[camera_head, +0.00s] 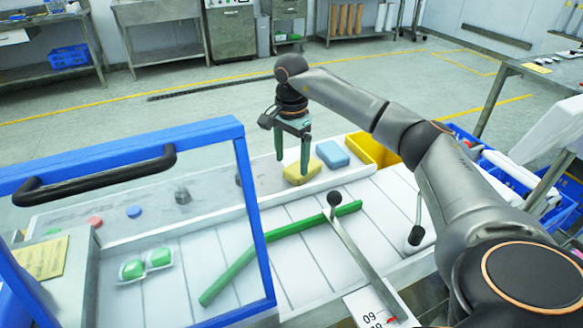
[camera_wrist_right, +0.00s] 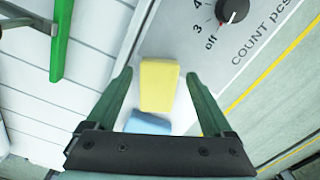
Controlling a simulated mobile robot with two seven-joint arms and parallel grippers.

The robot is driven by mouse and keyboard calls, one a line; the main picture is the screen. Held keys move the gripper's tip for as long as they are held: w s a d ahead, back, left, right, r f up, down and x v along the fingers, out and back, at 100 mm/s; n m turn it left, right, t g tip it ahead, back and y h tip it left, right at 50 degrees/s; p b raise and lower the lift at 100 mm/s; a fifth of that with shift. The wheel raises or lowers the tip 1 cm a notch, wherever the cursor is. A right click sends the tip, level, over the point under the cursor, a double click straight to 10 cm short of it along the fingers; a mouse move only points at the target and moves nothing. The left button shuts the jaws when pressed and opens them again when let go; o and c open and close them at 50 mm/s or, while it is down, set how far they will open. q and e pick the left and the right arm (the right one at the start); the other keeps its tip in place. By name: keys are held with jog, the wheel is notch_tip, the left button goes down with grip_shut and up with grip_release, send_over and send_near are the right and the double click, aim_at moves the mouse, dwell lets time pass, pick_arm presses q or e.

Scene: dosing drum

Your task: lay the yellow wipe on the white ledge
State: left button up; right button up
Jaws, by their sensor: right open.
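The yellow wipe (camera_head: 301,172) is a thick soft-looking block lying on a pale strip behind the white slatted surface (camera_head: 300,250). A blue wipe (camera_head: 333,153) lies just to its right. My right gripper (camera_head: 293,168) points down over the yellow wipe, its jaws apart and empty. In the right wrist view the yellow wipe (camera_wrist_right: 159,86) lies between and below the two fingers (camera_wrist_right: 160,76), with a gap on both sides. The blue wipe (camera_wrist_right: 148,123) is partly hidden by the gripper body. I cannot tell for sure which pale strip is the white ledge. My left gripper is not in view.
A blue-framed guard with a black handle (camera_head: 95,177) stands at the left. A green bar (camera_head: 280,250) and a black-knobbed lever (camera_head: 350,235) cross the slatted surface. A yellow bin (camera_head: 372,152) is right of the wipes. A dial panel (camera_wrist_right: 233,12) lies beside the yellow wipe.

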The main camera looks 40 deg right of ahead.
notch_tip(320, 180, up, 8)
jog(key=shift+r+p, duration=0.25)
jog(key=shift+p, duration=0.05)
jog(key=shift+c, duration=0.4)
dwell(0.9)
